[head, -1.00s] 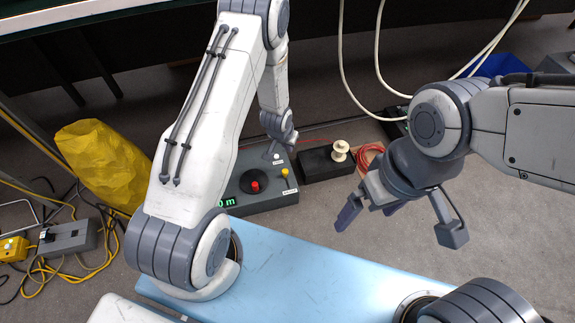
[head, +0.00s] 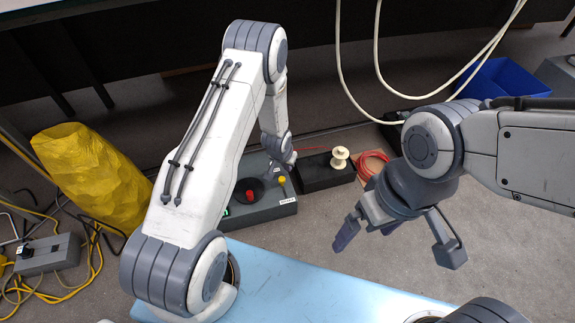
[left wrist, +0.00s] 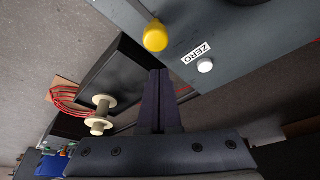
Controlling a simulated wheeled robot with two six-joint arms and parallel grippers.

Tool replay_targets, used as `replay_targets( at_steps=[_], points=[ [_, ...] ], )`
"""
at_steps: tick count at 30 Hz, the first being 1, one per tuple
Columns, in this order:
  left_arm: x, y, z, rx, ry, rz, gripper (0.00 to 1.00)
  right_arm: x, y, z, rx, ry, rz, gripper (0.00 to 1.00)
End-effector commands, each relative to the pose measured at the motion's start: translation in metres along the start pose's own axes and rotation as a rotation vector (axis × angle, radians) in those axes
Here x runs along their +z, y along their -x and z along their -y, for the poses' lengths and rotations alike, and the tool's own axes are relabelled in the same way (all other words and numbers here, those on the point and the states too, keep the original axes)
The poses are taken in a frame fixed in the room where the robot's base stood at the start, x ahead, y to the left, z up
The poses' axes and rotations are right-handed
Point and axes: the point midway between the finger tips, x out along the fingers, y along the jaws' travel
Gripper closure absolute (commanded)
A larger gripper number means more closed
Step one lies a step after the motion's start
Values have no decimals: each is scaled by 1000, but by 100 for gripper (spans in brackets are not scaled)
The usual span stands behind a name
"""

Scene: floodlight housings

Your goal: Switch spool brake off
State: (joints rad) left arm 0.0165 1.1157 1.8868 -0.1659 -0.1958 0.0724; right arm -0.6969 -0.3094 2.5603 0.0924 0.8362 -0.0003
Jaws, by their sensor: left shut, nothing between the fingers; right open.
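A grey control box (head: 268,208) stands on the floor beyond my blue base, with a red knob (head: 250,196) and a yellow knob (head: 281,180). The yellow knob (left wrist: 155,37) also shows in the left wrist view, beside a white button (left wrist: 205,66) labelled ZERO. I cannot tell which control is the spool brake. A cream spool (head: 340,158) stands on a black box (head: 322,178) right of the control box. My left gripper (left wrist: 158,72) is shut and empty, its tips close to the yellow knob; contact is unclear. My right gripper (head: 398,243) is open and empty, over the floor.
A coil of red cable (head: 372,165) lies right of the spool. A yellow sack-like object (head: 92,175) and a grey switch box (head: 47,254) with yellow cables are at left. White cables hang at the upper right near a blue bin (head: 505,82).

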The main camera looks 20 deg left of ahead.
Motion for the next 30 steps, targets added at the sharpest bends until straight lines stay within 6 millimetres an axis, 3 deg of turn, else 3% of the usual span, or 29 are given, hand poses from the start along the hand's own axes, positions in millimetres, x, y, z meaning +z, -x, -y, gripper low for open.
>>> replay_targets(
  at_steps=[6,17,25,30],
  points=[
    [21,8,0,-1,0,-3,100,1,-15,-1,0,0,-1,0],
    [24,11,0,-1,-1,-3,100,1,-15,-1,0,0,-1,0],
    [48,24,-23,0,-2,3,100,-1,11,1,0,0,-1,0],
    [54,22,-24,-4,8,-1,100,-1,14,1,0,0,-1,0]
  ],
)
